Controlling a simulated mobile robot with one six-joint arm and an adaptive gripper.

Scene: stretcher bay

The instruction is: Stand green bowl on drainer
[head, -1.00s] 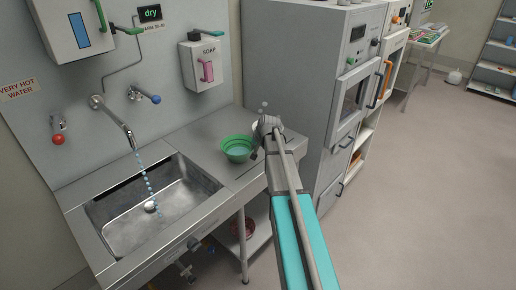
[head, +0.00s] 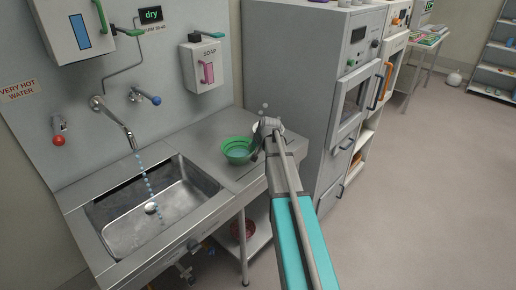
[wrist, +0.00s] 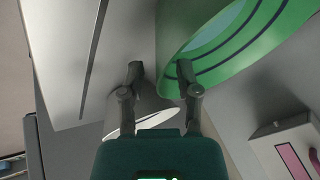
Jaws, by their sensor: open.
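The green bowl (head: 236,151) stands upright on the steel counter (head: 205,138) to the right of the sink, with a bluish inside. I cannot make out a separate drainer there. My gripper (head: 262,140) is just right of the bowl in the head view, partly hidden by my own wrist. In the wrist view my gripper (wrist: 160,72) is open, its two fingers apart. The bowl (wrist: 245,55) fills the upper right there, and the right finger overlaps its edge. I cannot tell whether they touch. Nothing shows held between the fingers.
The sink (head: 150,208) lies left of the bowl, with water running from the tap (head: 121,125). The soap dispenser (head: 202,68) hangs on the wall behind. A tall grey cabinet (head: 290,75) stands close right. A white curved rim (wrist: 145,122) shows near my gripper.

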